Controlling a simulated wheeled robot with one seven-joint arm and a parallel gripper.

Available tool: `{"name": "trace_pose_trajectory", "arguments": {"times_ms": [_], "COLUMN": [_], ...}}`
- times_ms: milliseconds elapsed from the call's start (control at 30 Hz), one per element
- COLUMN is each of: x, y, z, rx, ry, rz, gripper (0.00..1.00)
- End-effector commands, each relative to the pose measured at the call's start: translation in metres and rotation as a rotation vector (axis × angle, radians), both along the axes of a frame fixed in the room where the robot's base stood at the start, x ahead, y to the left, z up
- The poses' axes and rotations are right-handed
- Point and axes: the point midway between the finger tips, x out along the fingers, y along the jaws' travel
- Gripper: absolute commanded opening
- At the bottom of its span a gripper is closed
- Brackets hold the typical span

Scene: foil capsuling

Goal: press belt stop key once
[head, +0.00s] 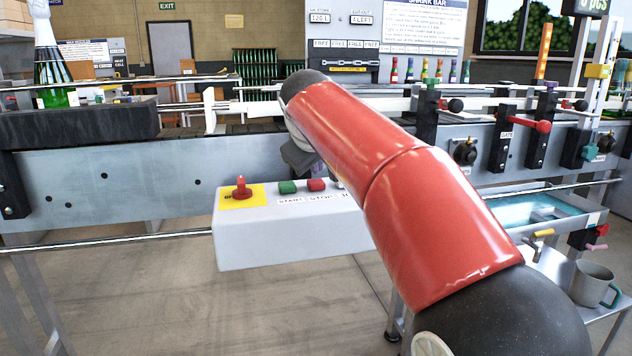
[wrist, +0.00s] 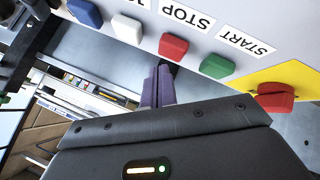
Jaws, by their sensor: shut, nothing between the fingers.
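The red STOP key (head: 317,185) sits on the pale control box (head: 290,235), just right of the green START key (head: 288,187). In the wrist view the red key (wrist: 173,47) is beside its upside-down STOP label (wrist: 187,15). My gripper's purple fingers (wrist: 163,72) are shut and empty, with their tips very close to the red key's edge. I cannot tell whether they touch it. In the head view my gripper (head: 300,158) is partly hidden by my red arm and shows just above and behind the keys.
A red mushroom button (head: 241,187) on a yellow plate stands left of START. A blue key (wrist: 85,13) lies on STOP's other side. The conveyor's metal side (head: 110,180) runs behind the box. A bottle (head: 50,60) stands at left; a mug (head: 593,284) is at lower right.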

Motion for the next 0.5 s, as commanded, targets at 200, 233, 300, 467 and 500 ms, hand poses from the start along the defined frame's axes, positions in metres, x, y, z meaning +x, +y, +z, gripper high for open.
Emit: {"name": "trace_pose_trajectory", "arguments": {"times_ms": [200,233,300,467,500], "x": [-0.0002,-0.0002,-0.0003,-0.0002,-0.0002], "y": [-0.0001,-0.0001,-0.0001,-0.0001,-0.0001], "z": [-0.0072,-0.0081,-0.0090,-0.0084,-0.0083], "rx": [-0.001,-0.001,-0.001,0.000,0.000], "ry": [0.001,0.001,0.001,0.000,0.000], "rz": [0.000,0.000,0.000,0.000,0.000], "gripper": [0.00,0.00,0.00,0.00,0.00]}}
